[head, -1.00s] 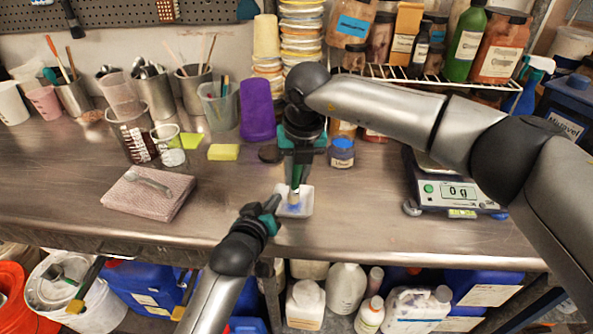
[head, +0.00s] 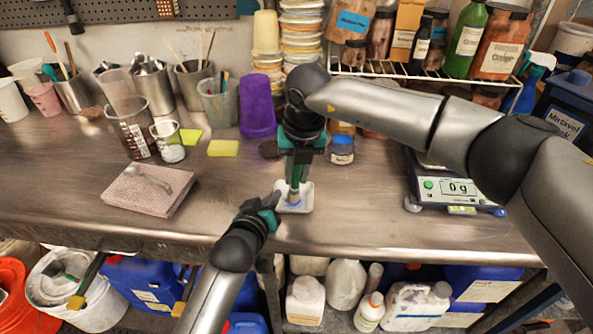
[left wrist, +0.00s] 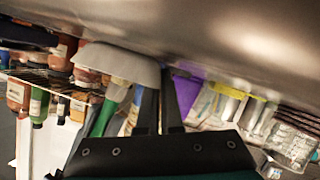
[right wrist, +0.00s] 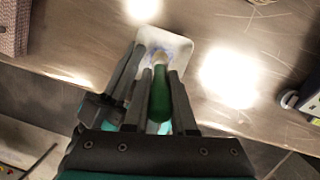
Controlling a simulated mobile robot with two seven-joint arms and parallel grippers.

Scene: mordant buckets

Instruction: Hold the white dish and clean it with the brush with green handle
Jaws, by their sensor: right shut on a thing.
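The white dish (head: 305,203) is a small square dish at the front edge of the bench. It also shows in the left wrist view (left wrist: 120,66) and the right wrist view (right wrist: 180,47), with a blue stain inside. My left gripper (head: 274,204) is shut on its left rim. My right gripper (head: 297,172) is shut on the brush's green handle (right wrist: 160,95) and holds it nearly upright. The bristles point down into the dish; their contact with it is partly hidden.
A pink folded cloth (head: 145,196) with a light utensil on it lies left. A digital scale (head: 452,190) stands right. The bench right of the dish is clear.

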